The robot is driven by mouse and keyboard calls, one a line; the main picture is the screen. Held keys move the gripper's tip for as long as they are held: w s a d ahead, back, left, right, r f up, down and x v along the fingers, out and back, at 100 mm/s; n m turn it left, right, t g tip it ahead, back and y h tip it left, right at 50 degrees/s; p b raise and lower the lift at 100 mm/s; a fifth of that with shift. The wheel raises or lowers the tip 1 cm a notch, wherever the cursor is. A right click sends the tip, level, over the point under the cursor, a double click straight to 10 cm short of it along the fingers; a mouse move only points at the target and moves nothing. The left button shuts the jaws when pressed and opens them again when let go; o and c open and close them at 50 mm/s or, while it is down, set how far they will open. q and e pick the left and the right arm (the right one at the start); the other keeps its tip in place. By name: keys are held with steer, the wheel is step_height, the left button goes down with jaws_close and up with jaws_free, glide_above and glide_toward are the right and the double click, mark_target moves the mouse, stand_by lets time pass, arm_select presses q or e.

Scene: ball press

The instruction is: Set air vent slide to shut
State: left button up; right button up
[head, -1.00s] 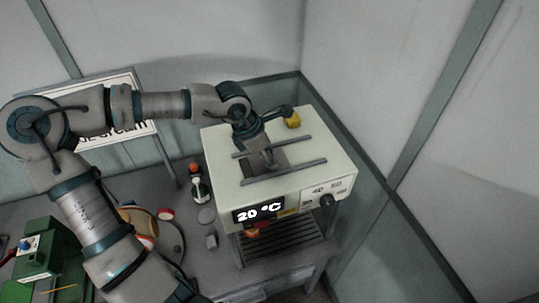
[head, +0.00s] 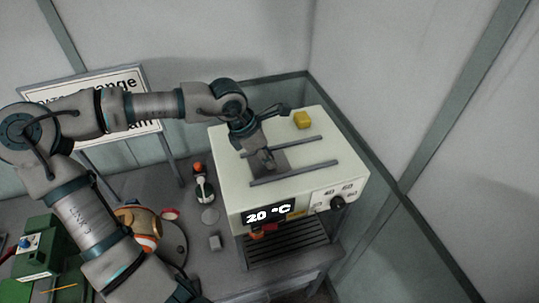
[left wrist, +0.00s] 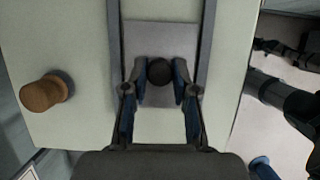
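The pale machine box (head: 230,180) stands on the table in the head view, with two grey rails (head: 295,173) on its top. A grey slide plate (head: 282,161) lies between the rails; the left wrist view shows it too (left wrist: 180,38). A dark round knob (left wrist: 160,71) stands up from the plate. My left gripper (head: 267,160) is down at this knob. In the left wrist view its two fingers (left wrist: 160,76) are shut on the knob, one on each side. The vent opening is not seen. My right gripper is in neither view.
A yellow knob (head: 302,120) is on the box's top at the back. The front has a "20 °C" display (head: 268,214) and a black dial (head: 337,202). A red-capped bottle (head: 202,185) stands left of the box. A sign (head: 140,82) stands behind my arm.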

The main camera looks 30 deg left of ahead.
arm_select(q)
steer(key=o, duration=0.3)
steer(key=shift+a+f, duration=0.15)
steer(key=shift+o, duration=0.2)
steer(key=shift+a, duration=0.15)
steer(key=shift+r, duration=0.2)
steer(key=v, duration=1.1)
steer(key=shift+a+r, duration=0.2)
steer(key=shift+a, duration=0.15)
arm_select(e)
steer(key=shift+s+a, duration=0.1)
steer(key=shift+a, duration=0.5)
arm_select(q)
steer(key=shift+s+d, duration=0.1)
steer(key=shift+f, duration=0.1)
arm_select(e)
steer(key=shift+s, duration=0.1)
